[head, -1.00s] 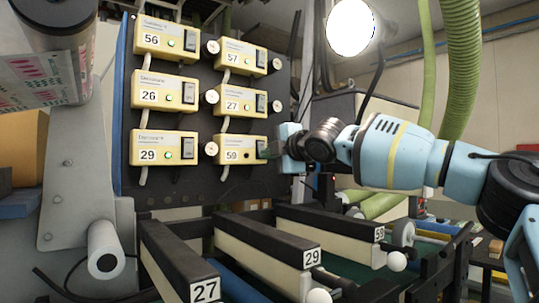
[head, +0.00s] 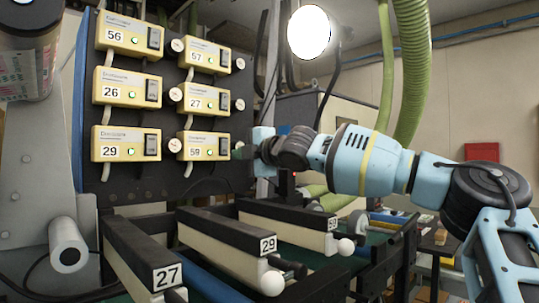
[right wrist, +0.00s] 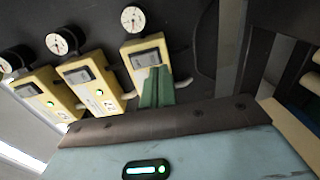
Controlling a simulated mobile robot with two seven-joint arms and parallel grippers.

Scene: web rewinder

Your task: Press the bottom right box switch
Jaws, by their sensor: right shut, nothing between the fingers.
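The bottom right box (head: 197,146) is yellow, labelled 59, on the dark panel. Its dark switch (head: 224,146) is on the box's right side, and a small green light glows beside it. My right gripper (head: 239,152) is shut and empty, with its tips right at that switch's edge. In the right wrist view the green fingers (right wrist: 156,88) lie together over the box's face (right wrist: 136,83), tips at the lower edge of the switch (right wrist: 147,57). I cannot tell whether they touch it. My left gripper is not in view.
Other yellow boxes (head: 206,99) with switches and round gauges (right wrist: 133,19) sit close by on the panel (head: 85,180). Numbered beams with white knobs (head: 271,283) stick out below. A green hose (head: 412,70) hangs at the right, behind my arm.

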